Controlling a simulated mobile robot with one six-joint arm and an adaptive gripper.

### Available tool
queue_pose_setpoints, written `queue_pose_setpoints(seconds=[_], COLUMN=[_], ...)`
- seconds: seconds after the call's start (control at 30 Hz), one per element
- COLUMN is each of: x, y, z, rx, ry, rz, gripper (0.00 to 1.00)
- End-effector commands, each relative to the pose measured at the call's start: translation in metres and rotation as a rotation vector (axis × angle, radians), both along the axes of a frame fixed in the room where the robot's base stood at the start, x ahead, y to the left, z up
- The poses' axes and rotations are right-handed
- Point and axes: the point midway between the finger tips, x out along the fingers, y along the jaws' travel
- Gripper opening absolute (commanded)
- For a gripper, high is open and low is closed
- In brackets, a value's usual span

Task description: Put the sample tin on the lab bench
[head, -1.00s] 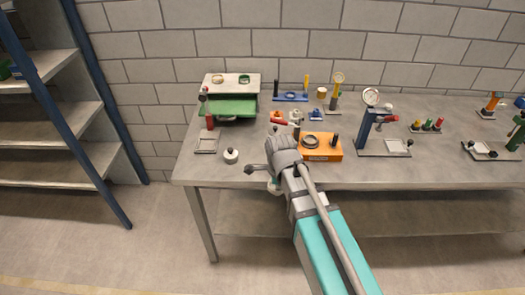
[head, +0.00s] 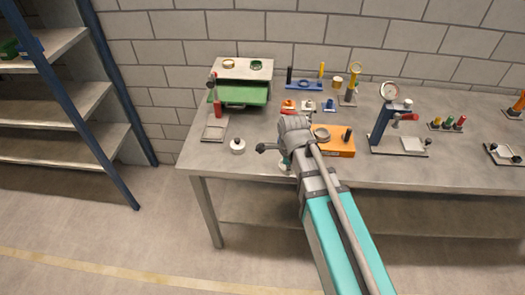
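The lab bench (head: 262,170) is a long grey table against the block wall. No item is clearly marked as the sample tin. Small round tin-like items are a brass one (head: 337,82) at the back of the bench and two ring-shaped ones, brass (head: 229,64) and green (head: 255,65), on the pale top of a green-fronted unit. My arm reaches in from the lower right to the bench's front edge. My gripper (head: 285,163) is mostly hidden behind the wrist, so its fingers and anything in them cannot be made out.
An orange block (head: 336,147) with a dark ring on top is just right of my wrist. A white knobbed weight (head: 237,146) and a flat square plate (head: 215,129) are to the left. A gauge stand (head: 380,120) is to the right. Blue-framed shelves (head: 70,95) stand left.

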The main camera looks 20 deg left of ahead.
Motion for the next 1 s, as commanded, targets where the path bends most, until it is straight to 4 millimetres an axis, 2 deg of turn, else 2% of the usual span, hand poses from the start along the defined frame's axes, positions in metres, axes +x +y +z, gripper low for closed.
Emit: queue_pose_setpoints(seconds=[0.13, 0.27, 0.37, 0.7, 0.83, 1.0], x=[0.002, 0.004, 0.006, 0.003, 0.000, -0.001], y=[0.000, 0.012, 0.029, 0.104, 0.119, 0.122], z=[0.001, 0.004, 0.008, 0.024, 0.026, 0.025], rx=[0.000, 0.000, 0.000, 0.001, 0.001, 0.002], ry=[0.000, 0.000, -0.001, -0.003, -0.003, -0.003], rz=[0.002, 0.036, 0.086, 0.308, 0.354, 0.368], gripper=[0.00, 0.00, 0.00, 0.00, 0.00, 0.00])
